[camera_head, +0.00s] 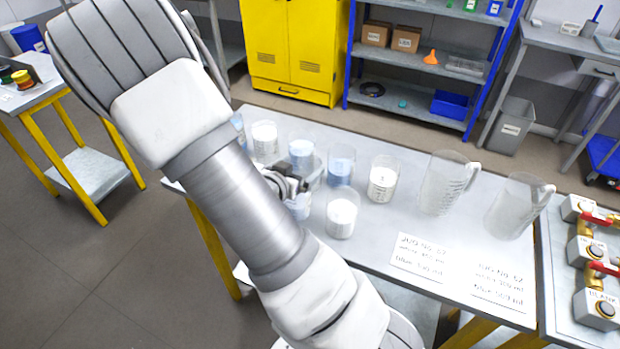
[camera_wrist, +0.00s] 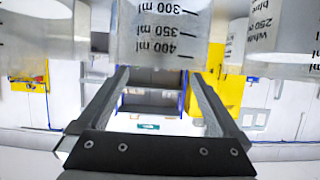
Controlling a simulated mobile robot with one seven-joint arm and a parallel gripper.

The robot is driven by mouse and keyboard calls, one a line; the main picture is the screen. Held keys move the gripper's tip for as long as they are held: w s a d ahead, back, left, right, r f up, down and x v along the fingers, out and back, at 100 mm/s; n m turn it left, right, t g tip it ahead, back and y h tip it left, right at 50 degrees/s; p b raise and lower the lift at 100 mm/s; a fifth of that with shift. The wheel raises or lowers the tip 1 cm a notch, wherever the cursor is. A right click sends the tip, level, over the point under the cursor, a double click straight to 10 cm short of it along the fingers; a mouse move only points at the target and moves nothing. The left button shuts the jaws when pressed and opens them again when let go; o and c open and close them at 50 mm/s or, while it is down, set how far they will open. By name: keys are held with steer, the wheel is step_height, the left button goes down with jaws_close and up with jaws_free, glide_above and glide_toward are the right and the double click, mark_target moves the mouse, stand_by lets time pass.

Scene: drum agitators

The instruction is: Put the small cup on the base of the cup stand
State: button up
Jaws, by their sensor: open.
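Several clear measuring cups stand on the grey table, some with white and some with pale blue contents. I cannot tell which is the small cup, and I cannot make out a cup stand. My gripper (camera_head: 293,186) is among the left cups, close to a pale blue cup (camera_head: 301,155) behind it and another blue cup (camera_head: 299,206) in front, partly hidden by it. In the wrist view my gripper (camera_wrist: 163,75) is open, its fingers apart. A cup marked 300 to 400 ml (camera_wrist: 160,35) shows upside down ahead of the fingers, not visibly gripped.
Nearby stand a white-filled cup (camera_head: 341,214), a blue cup (camera_head: 341,165) and another white-filled cup (camera_head: 383,180). Two empty jugs, left (camera_head: 440,185) and right (camera_head: 517,208), stand farther right. Paper labels (camera_head: 421,256) lie in front. Valves (camera_head: 597,250) are at the right edge.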

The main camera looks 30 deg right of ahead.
mark_target(315, 158)
steer(key=x, duration=0.5)
steer(key=shift+a+f, duration=0.2)
steer(key=shift+f, duration=0.15)
steer(key=shift+c, duration=0.3)
jaws_close()
steer(key=shift+r, duration=0.1)
